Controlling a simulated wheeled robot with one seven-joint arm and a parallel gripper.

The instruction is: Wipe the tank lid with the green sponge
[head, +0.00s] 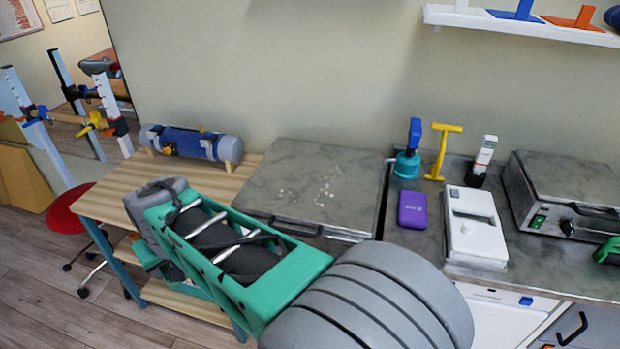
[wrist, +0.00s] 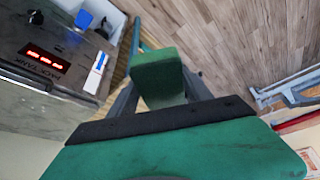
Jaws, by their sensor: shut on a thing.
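The tank lid (head: 270,190) is a grey, marbled slab with a bar handle along its front edge. It lies flat, with white specks scattered on its middle and right part. In the wrist view a marbled grey surface that looks like the lid (wrist: 35,112) shows at the left. My gripper (wrist: 158,98) is shut on the green sponge (wrist: 158,70), which sticks out between its fingers. The sponge is over the wooden bench and floor, to one side of the lid and apart from it. In the head view my arm hides the fingertips.
A wooden bench (head: 112,203) bearing a blue-grey roll (head: 190,143) adjoins the lid's left. Right of the lid are a teal bottle (head: 407,165), a purple box (head: 412,210), a white device (head: 475,235) and a grey appliance (head: 565,190). A red stool (head: 65,205) stands left.

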